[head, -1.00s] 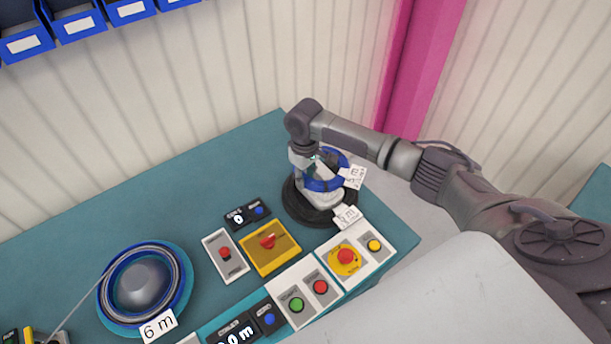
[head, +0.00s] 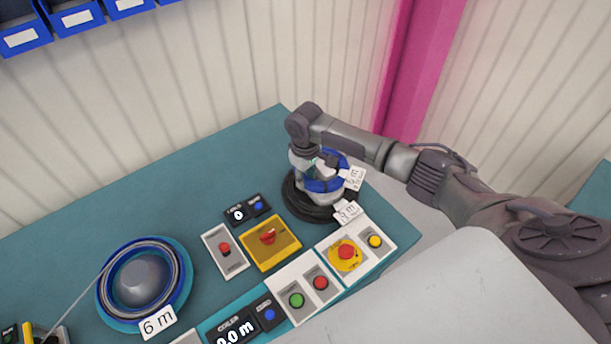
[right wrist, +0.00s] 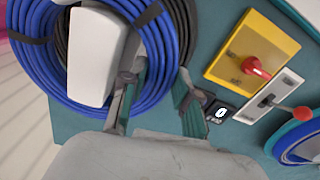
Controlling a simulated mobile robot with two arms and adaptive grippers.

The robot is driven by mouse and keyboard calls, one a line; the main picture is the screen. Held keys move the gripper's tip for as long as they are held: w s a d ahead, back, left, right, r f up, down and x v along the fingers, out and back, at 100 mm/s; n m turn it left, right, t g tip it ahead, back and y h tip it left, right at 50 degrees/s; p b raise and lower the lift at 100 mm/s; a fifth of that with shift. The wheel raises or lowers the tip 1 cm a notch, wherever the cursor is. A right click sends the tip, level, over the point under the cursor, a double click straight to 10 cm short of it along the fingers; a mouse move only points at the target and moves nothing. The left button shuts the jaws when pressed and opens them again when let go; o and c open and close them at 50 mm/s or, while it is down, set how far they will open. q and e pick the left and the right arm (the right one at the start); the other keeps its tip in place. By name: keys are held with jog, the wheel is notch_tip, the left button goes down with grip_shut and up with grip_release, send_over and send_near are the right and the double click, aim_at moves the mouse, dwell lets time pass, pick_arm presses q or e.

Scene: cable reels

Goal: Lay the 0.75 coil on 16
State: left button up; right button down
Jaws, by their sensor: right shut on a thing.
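A blue cable coil (head: 326,184) with a white tag (head: 352,177) is held in my right gripper (head: 321,164). In the right wrist view the fingers straddle the edge of the blue coil (right wrist: 35,62). The black coil (right wrist: 62,40) shows partly behind the blue one. Whether they touch, I cannot tell. A second tag (head: 346,211) hangs at the black coil. I cannot read 0.75 or 16 anywhere. My left gripper is not in view.
A yellow switch box (head: 284,257), a grey switch (head: 224,264) and a button panel (head: 300,300) stand in front of the coils. A reel (head: 145,285) tagged 6 m is at left. Blue bins (head: 75,22) hang on the wall. The back left bench is bare.

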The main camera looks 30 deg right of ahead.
jog(key=shift+c, duration=1.8)
grip_release()
jog(key=shift+f, duration=0.1)
jog(key=shift+o, duration=1.1)
jog(key=shift+a, duration=0.1)
jog(key=shift+d, duration=0.2)
notch_tip(320, 180, up, 6)
jog(key=p, duration=0.5)
jog(key=shift+a+f+p, duration=0.15)
jog(key=shift+f+p, duration=0.05)
jog(key=shift+p, duration=0.2)
jog(key=shift+r+p, duration=0.45)
jog(key=shift+r, duration=0.8)
jog(key=shift+s, duration=0.1)
